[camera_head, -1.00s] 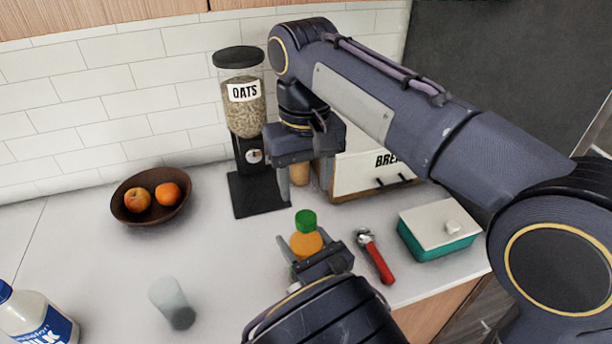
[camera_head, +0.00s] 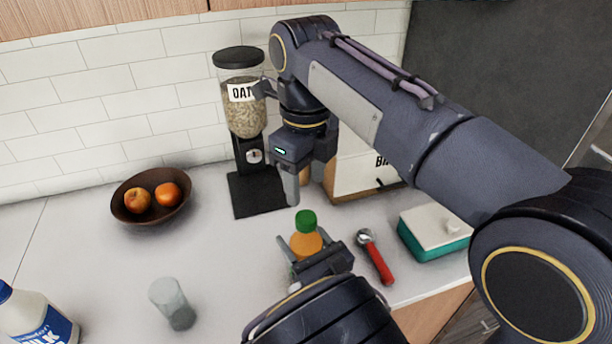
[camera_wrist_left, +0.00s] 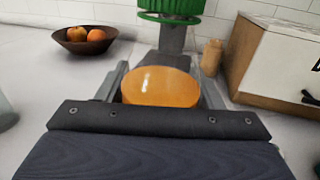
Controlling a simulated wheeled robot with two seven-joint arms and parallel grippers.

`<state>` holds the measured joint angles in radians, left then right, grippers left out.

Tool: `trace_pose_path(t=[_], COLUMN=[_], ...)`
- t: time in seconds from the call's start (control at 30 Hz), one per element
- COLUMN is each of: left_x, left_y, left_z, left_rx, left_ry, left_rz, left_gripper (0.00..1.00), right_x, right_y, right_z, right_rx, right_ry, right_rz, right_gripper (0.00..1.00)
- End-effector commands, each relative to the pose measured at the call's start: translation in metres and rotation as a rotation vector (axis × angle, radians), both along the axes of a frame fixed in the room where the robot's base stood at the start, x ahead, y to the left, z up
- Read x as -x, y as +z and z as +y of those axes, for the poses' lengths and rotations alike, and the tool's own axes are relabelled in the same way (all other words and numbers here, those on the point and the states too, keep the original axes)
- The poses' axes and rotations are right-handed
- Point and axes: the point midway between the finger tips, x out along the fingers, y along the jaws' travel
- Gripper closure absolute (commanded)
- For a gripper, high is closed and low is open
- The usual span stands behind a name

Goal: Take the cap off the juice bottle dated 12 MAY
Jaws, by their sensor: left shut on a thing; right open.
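The juice bottle (camera_head: 304,246) has orange contents and a green cap (camera_head: 306,221), which is on its top. My left gripper (camera_head: 305,240) is shut around the bottle's body, and the bottle stands upright at the counter. The left wrist view shows the orange body (camera_wrist_left: 160,87) between the fingers and the green cap (camera_wrist_left: 170,8) cut off by the top edge. No date is readable on the bottle. My right gripper (camera_head: 310,182) is open and empty, fingers pointing down, above and behind the cap and apart from it.
A red-handled tool (camera_head: 376,258) lies right of the bottle, near a teal box with a white lid (camera_head: 434,230). An oats dispenser (camera_head: 245,115) and a bread box (camera_head: 362,172) stand behind. A fruit bowl (camera_head: 151,215), glass (camera_head: 172,303) and milk bottle (camera_head: 38,318) are left.

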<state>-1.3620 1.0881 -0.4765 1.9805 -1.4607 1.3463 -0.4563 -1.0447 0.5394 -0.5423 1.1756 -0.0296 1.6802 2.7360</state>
Motion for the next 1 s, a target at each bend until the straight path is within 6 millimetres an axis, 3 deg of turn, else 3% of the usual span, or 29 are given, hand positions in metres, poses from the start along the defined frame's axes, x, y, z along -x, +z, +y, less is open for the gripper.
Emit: trace_pose_path(t=[0.1,0.27,0.7,1.0], left_x=[0.0,0.0,0.0,0.0], left_y=[0.0,0.0,0.0,0.0], left_z=[0.0,0.0,0.0,0.0], left_rx=[0.0,0.0,0.0,0.0], left_ry=[0.0,0.0,0.0,0.0], left_rz=[0.0,0.0,0.0,0.0], left_gripper=[1.0,1.0,1.0,1.0], right_x=[0.0,0.0,0.0,0.0], right_y=[0.0,-0.003,-0.064,-0.08], right_z=[0.0,0.0,0.0,0.0], right_rx=[-0.001,0.0,0.001,-0.001], right_ry=[-0.147,-0.236,-0.242,-0.241], right_rz=[-0.002,-0.001,0.0,-0.001], right_gripper=[0.48,0.48,0.48,0.48])
